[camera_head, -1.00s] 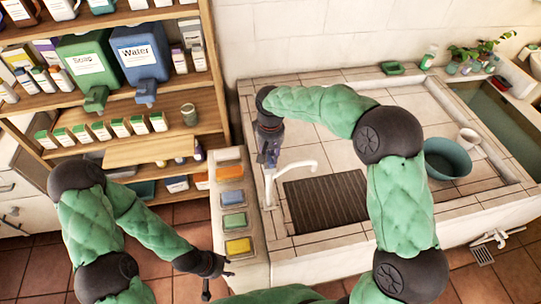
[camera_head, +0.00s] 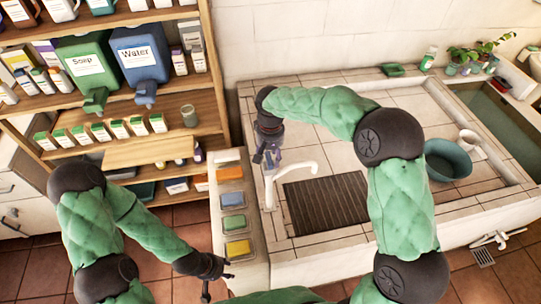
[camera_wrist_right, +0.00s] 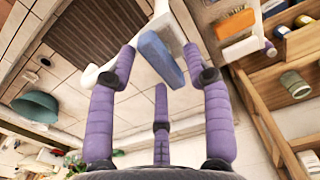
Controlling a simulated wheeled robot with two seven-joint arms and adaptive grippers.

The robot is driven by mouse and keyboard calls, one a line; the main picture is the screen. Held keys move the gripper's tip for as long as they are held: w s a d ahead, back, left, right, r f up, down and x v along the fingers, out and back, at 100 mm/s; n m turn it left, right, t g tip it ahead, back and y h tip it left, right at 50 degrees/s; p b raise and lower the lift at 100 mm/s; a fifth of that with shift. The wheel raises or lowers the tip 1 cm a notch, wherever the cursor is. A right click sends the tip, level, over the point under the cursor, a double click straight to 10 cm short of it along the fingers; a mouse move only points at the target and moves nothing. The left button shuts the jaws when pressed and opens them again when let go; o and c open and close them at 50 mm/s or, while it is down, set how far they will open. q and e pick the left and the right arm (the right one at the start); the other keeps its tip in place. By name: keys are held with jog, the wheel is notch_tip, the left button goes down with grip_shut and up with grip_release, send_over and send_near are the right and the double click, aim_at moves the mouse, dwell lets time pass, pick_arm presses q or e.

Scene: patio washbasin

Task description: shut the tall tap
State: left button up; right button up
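The tall tap (camera_head: 269,190) is white and stands at the left edge of the basin, its spout curving to the right. My right gripper (camera_head: 268,157) is over the top of the tap. In the right wrist view a blue lever (camera_wrist_right: 160,57) on the tap lies between and just beyond the spread purple fingertips of my right gripper (camera_wrist_right: 160,58). The fingers are apart, and I cannot tell whether one touches the lever. The white spout (camera_wrist_right: 92,74) shows beside the left finger. My left gripper (camera_head: 218,283) is low at the front, fingers apart and empty.
A dark slatted mat (camera_head: 328,202) lies in the basin beside the tap. Coloured sponges in trays (camera_head: 234,223) line the ledge left of the tap. Shelves (camera_head: 205,60) stand behind on the left.

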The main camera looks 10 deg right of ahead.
aim_at(270, 158)
jog(key=shift+r, duration=0.1)
notch_tip(270, 158, up, 12)
dwell(0.6)
dwell(0.4)
